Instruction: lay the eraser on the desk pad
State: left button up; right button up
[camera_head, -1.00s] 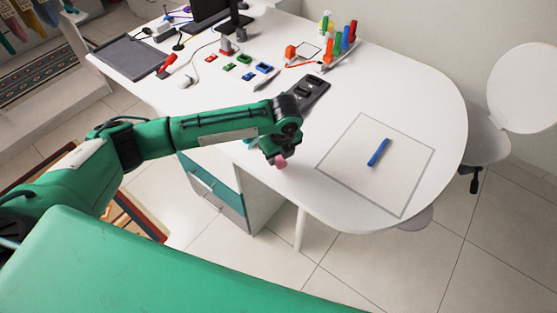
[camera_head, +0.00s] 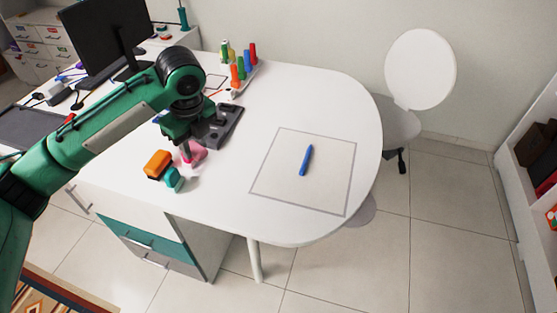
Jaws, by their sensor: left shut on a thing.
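A pink eraser (camera_head: 196,153) is in the jaws of my left gripper (camera_head: 186,150), over the near left part of the white desk. Part of it is hidden by the fingers. I cannot tell whether it touches the desk top. The desk pad (camera_head: 275,182) is a pale square with a grey border, to the right of the gripper. A blue marker-like stick (camera_head: 306,160) lies near its middle. My right gripper is out of view.
An orange block (camera_head: 157,163) and a teal item (camera_head: 173,180) are just left of the eraser. A dark grey tray (camera_head: 222,128) lies behind the gripper. Coloured bottles (camera_head: 238,70) stand at the back. The desk (camera_head: 320,100) is clear around the pad. A white chair (camera_head: 420,70) stands beyond.

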aim_at(319, 183)
jog(key=i+l, duration=0.1)
jog(key=l, duration=1.45)
jog(key=i, duration=0.05)
